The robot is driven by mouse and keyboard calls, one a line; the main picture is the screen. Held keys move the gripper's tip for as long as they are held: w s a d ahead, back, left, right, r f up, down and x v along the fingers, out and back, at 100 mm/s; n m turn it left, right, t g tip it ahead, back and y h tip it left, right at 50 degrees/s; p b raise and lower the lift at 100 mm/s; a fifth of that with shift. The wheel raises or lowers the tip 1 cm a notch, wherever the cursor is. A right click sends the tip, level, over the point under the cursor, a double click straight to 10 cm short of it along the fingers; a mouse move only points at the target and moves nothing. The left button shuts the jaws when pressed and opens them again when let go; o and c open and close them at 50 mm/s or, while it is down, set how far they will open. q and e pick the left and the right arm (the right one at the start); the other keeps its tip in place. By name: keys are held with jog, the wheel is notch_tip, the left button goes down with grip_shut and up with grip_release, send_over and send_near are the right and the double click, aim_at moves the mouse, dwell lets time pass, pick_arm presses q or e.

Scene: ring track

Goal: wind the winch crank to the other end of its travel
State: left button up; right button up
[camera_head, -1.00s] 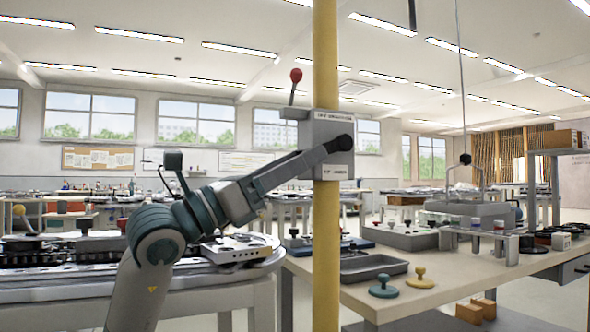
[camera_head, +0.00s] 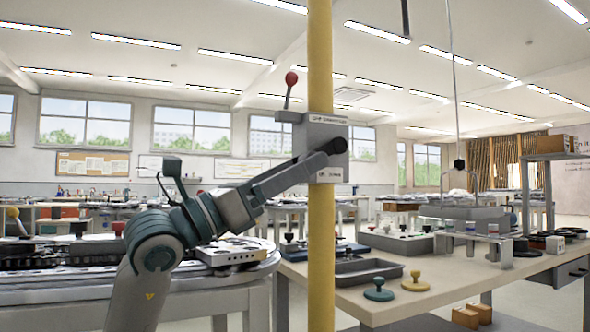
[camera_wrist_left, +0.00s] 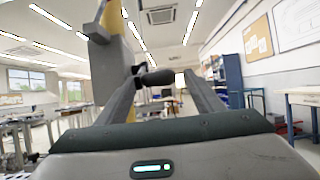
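The winch is a grey box (camera_head: 327,135) fixed to a yellow post (camera_head: 320,250). A lever with a red ball (camera_head: 291,78) stands up at the box's left side. A black round crank handle (camera_head: 337,146) shows at the box's front, and in the left wrist view it is a short dark cylinder (camera_wrist_left: 158,78) beside the box. My left gripper (camera_head: 322,155) reaches up from the left to this handle. In the left wrist view its two fingers stand apart either side of the handle, with a gap on the right. My right gripper is not in view.
A cable hangs with a black block (camera_head: 459,164) above a grey weight (camera_head: 462,213) on the right workbench (camera_head: 420,300). That bench also holds a grey tray (camera_head: 368,269), knobs and other parts. A round table (camera_head: 215,282) stands behind my left arm.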

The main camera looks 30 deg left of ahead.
pick_arm(q)
jog(key=shift+s+a, duration=0.1)
jog(key=v, duration=1.7)
dwell(0.6)
